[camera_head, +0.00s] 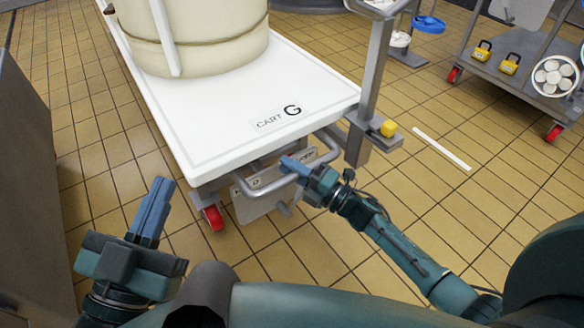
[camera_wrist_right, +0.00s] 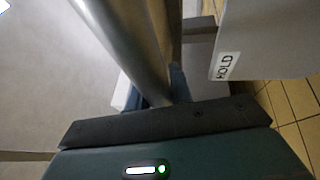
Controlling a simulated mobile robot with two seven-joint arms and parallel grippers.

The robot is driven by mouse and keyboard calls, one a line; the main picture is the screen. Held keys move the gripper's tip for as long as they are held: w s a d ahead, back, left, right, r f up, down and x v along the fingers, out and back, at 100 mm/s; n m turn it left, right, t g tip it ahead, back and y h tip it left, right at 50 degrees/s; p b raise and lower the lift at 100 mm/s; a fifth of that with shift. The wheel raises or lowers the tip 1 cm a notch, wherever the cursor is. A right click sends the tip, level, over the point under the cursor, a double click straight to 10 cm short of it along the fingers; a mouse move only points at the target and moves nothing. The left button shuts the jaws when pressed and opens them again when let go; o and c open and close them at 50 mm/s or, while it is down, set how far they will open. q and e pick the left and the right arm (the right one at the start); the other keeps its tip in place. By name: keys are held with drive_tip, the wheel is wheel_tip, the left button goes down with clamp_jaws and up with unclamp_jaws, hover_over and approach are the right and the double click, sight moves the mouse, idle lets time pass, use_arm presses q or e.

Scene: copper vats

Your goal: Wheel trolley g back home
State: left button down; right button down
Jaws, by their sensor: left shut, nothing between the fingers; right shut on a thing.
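Trolley g (camera_head: 225,120) has a white top marked "CART G" and stands in front of me, with a red caster at its near left corner. Its grey tube handle (camera_head: 322,155) is on the near end. My right gripper (camera_head: 290,165) is shut on the handle's bar. In the right wrist view the bar (camera_wrist_right: 125,45) runs down between the fingers, partly hidden by the gripper body. My left gripper (camera_head: 160,185) is shut and empty, left of the trolley and apart from it.
A cream drum (camera_head: 205,45) stands on the trolley. A grey post (camera_head: 372,85) with a yellow knob stands close to its right corner. A second trolley (camera_head: 500,78) with yellow locks is at right. A grey cabinet (camera_head: 25,200) is at left. A white strip (camera_head: 442,149) marks the tiled floor.

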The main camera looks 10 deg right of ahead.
drive_tip(key=shift+w+r, duration=0.1)
drive_tip(key=shift+w, duration=0.1)
drive_tip(key=c, duration=1.3)
unclamp_jaws()
use_arm(q)
drive_tip(key=shift+f, duration=0.15)
use_arm(e)
drive_tip(key=shift+o, duration=0.2)
use_arm(q)
drive_tip(key=shift+s+a+f+n+g+y+p, duration=0.15)
drive_tip(key=shift+f+n+y+p, duration=0.2)
drive_tip(key=shift+p, duration=0.3)
drive_tip(key=shift+s+d+f+n+g+y+p, duration=0.1)
drive_tip(key=shift+f+n+g+y+p, duration=0.05)
drive_tip(key=shift+f+y+p, duration=0.4)
use_arm(e)
drive_tip(key=v, duration=1.3)
use_arm(q)
drive_tip(key=shift+r, duration=0.1)
drive_tip(key=shift+h, duration=0.3)
